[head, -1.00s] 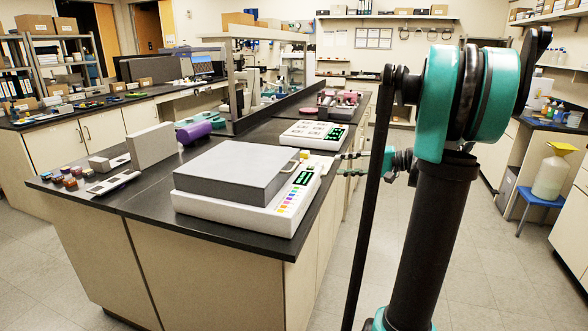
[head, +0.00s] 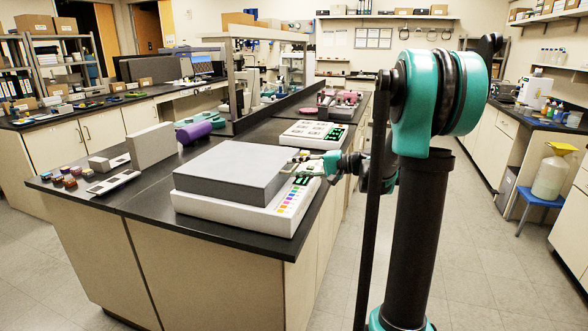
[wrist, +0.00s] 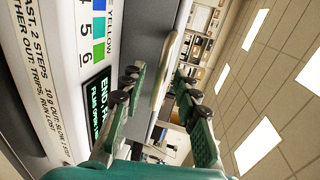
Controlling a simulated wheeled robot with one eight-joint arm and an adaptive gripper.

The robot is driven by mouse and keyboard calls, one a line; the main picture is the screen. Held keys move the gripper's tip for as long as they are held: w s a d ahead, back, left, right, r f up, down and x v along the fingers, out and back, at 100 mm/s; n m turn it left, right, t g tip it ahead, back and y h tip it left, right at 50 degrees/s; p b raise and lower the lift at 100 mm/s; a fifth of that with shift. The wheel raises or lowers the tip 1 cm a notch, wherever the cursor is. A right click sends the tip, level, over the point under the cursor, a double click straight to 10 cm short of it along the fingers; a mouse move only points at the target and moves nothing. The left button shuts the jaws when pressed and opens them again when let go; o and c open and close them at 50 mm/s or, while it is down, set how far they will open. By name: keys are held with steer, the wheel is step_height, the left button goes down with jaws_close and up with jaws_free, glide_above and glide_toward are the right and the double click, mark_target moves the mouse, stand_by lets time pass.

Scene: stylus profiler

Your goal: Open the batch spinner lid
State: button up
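The batch spinner is a white box (head: 222,209) with a coloured label and small display on its right side, on the near bench. Its flat grey lid (head: 230,168) lies level and shut on top. A pale bar handle (wrist: 164,76) shows at the lid's edge in the wrist view, between and beyond my fingers. My gripper (head: 303,158) is at the lid's right side in the head view. In the wrist view my gripper (wrist: 158,77) is open, its green fingers apart on either side of the handle. I cannot tell whether they touch it.
A second white device (head: 313,134) stands behind to the right. A grey block (head: 151,145), a purple cylinder (head: 194,132) and several small coloured blocks (head: 69,182) are on the bench's left part.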

steer(key=shift+w+a+f, duration=0.15)
steer(key=shift+w+a, duration=0.1)
steer(key=shift+a, duration=0.35)
jaws_close()
